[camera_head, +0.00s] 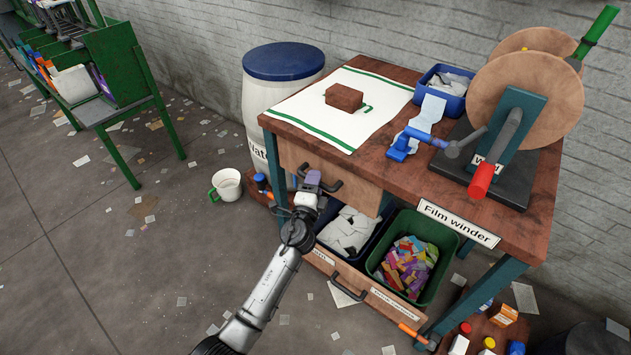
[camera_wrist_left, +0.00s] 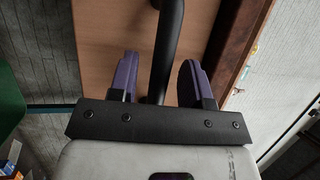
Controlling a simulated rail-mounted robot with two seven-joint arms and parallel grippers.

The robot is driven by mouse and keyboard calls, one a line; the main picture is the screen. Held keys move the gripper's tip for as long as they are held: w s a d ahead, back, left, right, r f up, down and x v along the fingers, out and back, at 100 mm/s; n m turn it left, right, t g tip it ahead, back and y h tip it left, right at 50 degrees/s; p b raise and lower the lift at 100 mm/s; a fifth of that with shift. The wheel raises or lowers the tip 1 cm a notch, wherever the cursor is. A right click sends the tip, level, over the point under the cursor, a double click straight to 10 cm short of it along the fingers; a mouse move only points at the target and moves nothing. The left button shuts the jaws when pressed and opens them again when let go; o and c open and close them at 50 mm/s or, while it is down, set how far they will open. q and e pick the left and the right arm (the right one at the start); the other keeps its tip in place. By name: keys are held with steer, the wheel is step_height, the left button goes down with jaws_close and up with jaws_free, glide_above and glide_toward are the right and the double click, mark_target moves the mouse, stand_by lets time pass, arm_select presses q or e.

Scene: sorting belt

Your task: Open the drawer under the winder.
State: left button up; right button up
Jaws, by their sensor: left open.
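The film winder (camera_head: 516,108) stands on the right of the wooden workbench (camera_head: 395,160), with large brown discs and a red-handled crank. Under the bench top is a drawer with a light wood front (camera_head: 357,192) and a dark bar handle (camera_head: 332,187); the drawer looks shut. My left gripper (camera_head: 313,179) is at the handle, its purple fingers open. In the left wrist view the handle (camera_wrist_left: 168,40) runs between the two open fingers (camera_wrist_left: 158,78), with the drawer front (camera_wrist_left: 108,40) behind it. I cannot tell whether a finger touches it.
Below the drawer stand a dark bin of white scraps (camera_head: 348,232) and a green bin of colourful wrappers (camera_head: 447,240). A white barrel with a blue lid (camera_head: 284,62) and a white mug (camera_head: 227,184) are to the left. Paper scraps litter the floor.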

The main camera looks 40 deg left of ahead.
arm_select(q)
steer(key=shift+w+a, duration=0.15)
steer(key=shift+w, duration=0.15)
steer(key=shift+c, duration=0.3)
jaws_close()
